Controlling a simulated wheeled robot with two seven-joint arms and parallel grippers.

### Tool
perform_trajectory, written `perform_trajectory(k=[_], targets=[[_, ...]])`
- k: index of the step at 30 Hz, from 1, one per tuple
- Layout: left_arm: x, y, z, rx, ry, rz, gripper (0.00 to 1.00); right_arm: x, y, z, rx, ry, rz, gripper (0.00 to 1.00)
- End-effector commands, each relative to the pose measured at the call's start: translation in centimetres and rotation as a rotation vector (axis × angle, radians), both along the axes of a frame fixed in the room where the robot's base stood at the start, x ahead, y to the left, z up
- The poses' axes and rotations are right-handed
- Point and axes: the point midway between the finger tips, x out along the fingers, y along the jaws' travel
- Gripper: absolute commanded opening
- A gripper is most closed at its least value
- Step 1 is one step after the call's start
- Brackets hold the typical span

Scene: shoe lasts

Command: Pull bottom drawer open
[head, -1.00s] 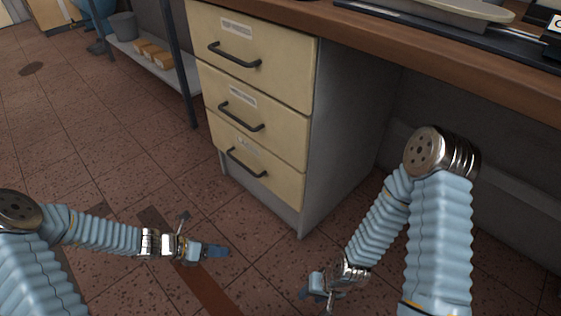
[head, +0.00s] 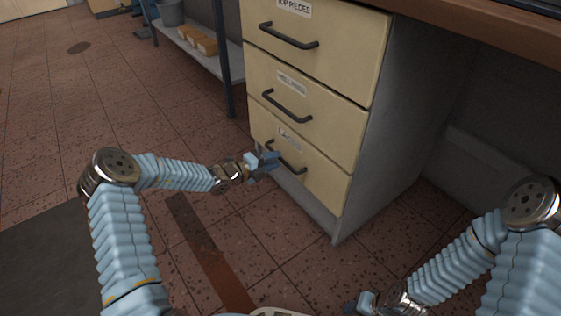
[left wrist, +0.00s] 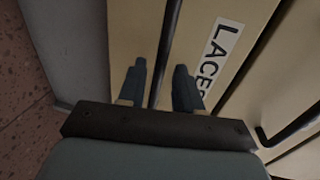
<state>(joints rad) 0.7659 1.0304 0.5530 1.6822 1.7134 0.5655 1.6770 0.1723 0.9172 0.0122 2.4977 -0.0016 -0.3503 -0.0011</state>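The bottom drawer (head: 318,182) of the cream cabinet is closed, its front in line with the drawers above. It has a dark bar handle (head: 287,160) and a label that reads "LACES" in the left wrist view (left wrist: 219,58). My left gripper (head: 272,160) is at the left part of this handle. In the left wrist view its two blue-grey fingers (left wrist: 160,86) are apart, one on each side of the handle bar (left wrist: 164,55); a gap shows beside the bar. My right gripper (head: 355,304) is low at the bottom edge, away from the cabinet; its fingers are too unclear to judge.
The middle drawer (head: 335,125) and top drawer (head: 350,45) are closed above. The cabinet's grey side (head: 400,130) stands under the wooden worktop (head: 480,30). A shelf (head: 232,62) with yellow boxes is behind left. The tiled floor before the cabinet is clear.

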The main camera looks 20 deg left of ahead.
Motion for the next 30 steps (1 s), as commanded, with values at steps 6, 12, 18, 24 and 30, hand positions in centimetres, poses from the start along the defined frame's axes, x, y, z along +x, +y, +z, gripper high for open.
perform_trajectory(k=[6, 12, 18, 24, 30], targets=[[2.1, -1.7, -0.6, 0.001, 0.0, -0.001, 0.34, 0.0, 0.0, -0.7, 0.0, -0.002, -0.001, 0.43], [2.4, -1.9, -0.6, 0.001, 0.0, -0.001, 0.34, 0.0, 0.0, -0.7, 0.0, -0.002, -0.001, 0.43], [2.4, -1.9, -0.6, 0.001, 0.0, -0.001, 0.27, 0.0, 0.0, -0.7, 0.0, -0.002, -0.001, 0.43], [2.4, -1.9, -0.6, 0.001, 0.0, -0.001, 0.0, 0.0, 0.0, -0.7, 0.0, -0.002, -0.001, 0.43], [2.4, -1.9, -0.6, 0.002, 0.0, -0.001, 0.0, 0.0, 0.0, -0.7, 0.0, -0.002, -0.001, 0.43]])
